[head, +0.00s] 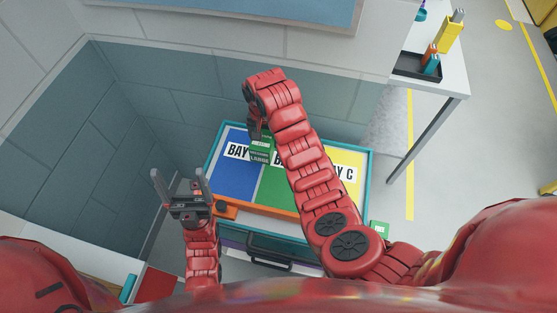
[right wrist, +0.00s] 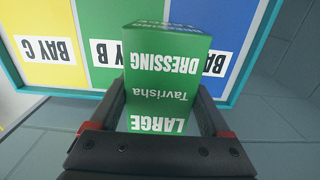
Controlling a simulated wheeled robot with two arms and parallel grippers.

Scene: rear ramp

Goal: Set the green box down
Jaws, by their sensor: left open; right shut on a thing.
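My right gripper (head: 259,134) is shut on a green box (head: 261,151) with white lettering. In the right wrist view the green box (right wrist: 167,75) sits between the two fingers, its "LARGE DRESSING" print upside down. It is over the teal-rimmed tray top (head: 367,170), near the line between the blue Bay A panel (head: 232,180) and the green Bay B panel (head: 275,185). It partly covers the Bay B label. I cannot tell whether its far end touches the surface. My left gripper (head: 182,176) is open and empty, left of the tray's front corner.
The yellow Bay C panel (head: 350,188) is at the tray's right, partly behind my right arm. Another green box (head: 379,230) shows beside the tray's right front. A white table (head: 448,78) with a black tray (head: 415,68) and bottles stands at right. Tiled walls close the back and left.

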